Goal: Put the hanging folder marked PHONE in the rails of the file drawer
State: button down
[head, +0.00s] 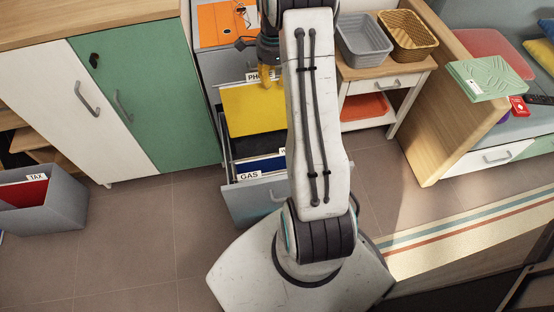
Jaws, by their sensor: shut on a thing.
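A yellow hanging folder (250,110) with a white tab reading "PH", the rest hidden by the gripper, hangs upright over the open file drawer (253,205). My gripper (268,82) is shut on its top edge beside the tab. Inside the drawer, a blue folder marked GAS (264,167) stands near the front, with part of another white tab behind it. A dark area shows between the yellow folder and the blue one. My arm hides the drawer's right side, and I cannot tell whether the yellow folder touches the rails.
A green and white cabinet (130,95) stands left of the drawer. A grey bin (70,205) with a red TAX folder (25,193) is on the floor at the left. A side table (385,72) with baskets stands at the right.

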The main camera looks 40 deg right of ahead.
notch_tip(320, 180, down, 28)
jog(key=b, duration=0.8)
jog(key=shift+r, duration=0.2)
jog(key=shift+f+b, duration=0.1)
jog(key=shift+b, duration=0.25)
jog(key=c, duration=1.1)
grip_release()
